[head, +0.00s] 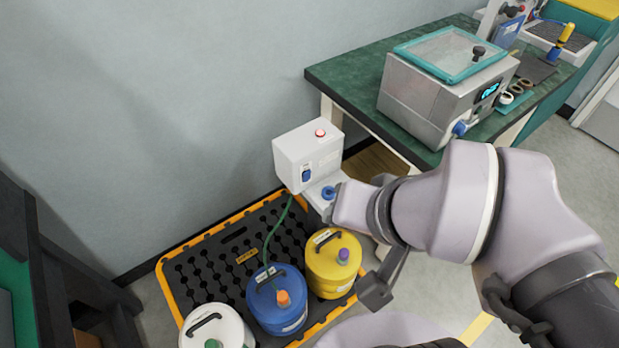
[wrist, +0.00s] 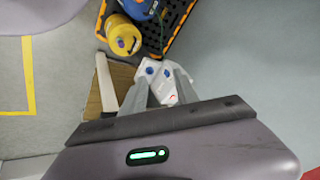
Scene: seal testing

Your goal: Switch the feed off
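A white feed box (head: 303,150) stands by the wall. It has a red button (head: 320,133) on top, a blue switch (head: 306,175) on its front and a blue knob (head: 328,192) on a low ledge. In the wrist view the box (wrist: 168,86) shows beyond and between my fingers, with two blue parts and a bit of red. My gripper (wrist: 163,80) is open, with nothing seen held between its fingers. In the head view my arm ends close to the ledge, and I cannot make out the fingers there. The switch's position is too small to tell.
A black and orange spill tray (head: 225,255) holds a yellow can (head: 333,280), a blue can (head: 290,318) and a white can (head: 228,330). A green hose (head: 275,235) runs from the box to the blue can. A green-topped bench (head: 345,80) carries a steel machine (head: 425,105).

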